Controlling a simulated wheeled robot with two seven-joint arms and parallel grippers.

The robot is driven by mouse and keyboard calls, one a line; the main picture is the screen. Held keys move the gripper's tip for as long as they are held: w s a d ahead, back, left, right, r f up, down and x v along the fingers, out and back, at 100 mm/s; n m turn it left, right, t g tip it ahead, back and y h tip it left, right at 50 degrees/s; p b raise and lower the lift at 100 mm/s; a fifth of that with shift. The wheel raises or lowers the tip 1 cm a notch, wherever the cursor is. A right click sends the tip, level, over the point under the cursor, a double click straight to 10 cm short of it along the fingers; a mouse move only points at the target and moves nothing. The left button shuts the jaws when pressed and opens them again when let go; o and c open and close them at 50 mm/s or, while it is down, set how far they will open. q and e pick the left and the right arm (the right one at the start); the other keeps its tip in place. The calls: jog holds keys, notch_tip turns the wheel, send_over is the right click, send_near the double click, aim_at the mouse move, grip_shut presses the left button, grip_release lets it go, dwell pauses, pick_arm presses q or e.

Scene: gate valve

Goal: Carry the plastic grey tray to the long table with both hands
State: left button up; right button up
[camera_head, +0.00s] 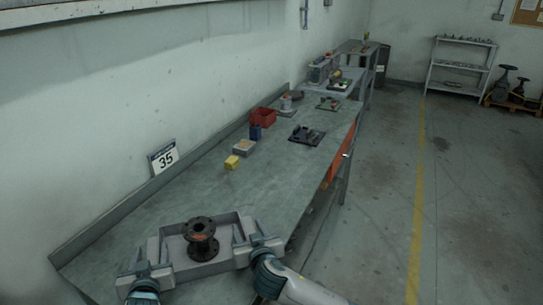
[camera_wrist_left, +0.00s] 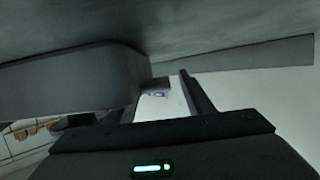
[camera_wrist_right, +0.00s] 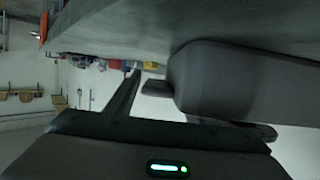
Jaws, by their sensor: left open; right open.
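The grey plastic tray (camera_head: 219,223) is at the near end of the long grey workbench (camera_head: 200,190). A dark flanged pipe piece (camera_head: 200,239) stands upright in it. My left gripper (camera_head: 152,252) is open at the tray's left end. My right gripper (camera_head: 248,237) is open at its right end. The tray's end also shows close up in the left wrist view (camera_wrist_left: 70,88) and the right wrist view (camera_wrist_right: 250,82), beside the fingers. I cannot tell whether the fingers touch the tray, or whether it rests fully on the bench.
Farther along the bench are a yellow block (camera_head: 232,162), a small grey box (camera_head: 244,147), a red bin (camera_head: 263,117) and a dark plate with parts (camera_head: 306,135). A "35" sign (camera_head: 163,157) stands by the wall. The floor (camera_head: 400,190) right of the bench is clear.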

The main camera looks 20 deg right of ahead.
pick_arm(q)
jog(key=shift+v, duration=3.65)
pick_arm(e)
jog(key=shift+s+a+r, duration=0.1)
jog(key=shift+a, duration=0.1)
pick_arm(q)
jog(key=shift+d+r, duration=0.2)
pick_arm(e)
jog(key=shift+s, duration=0.15)
jog(key=v, duration=1.1)
jog(key=shift+s, duration=0.1)
jog(key=shift+s+r, duration=0.15)
jog(key=shift+s, duration=0.1)
pick_arm(q)
jog(key=shift+r, duration=0.1)
pick_arm(e)
jog(key=shift+r, duration=0.1)
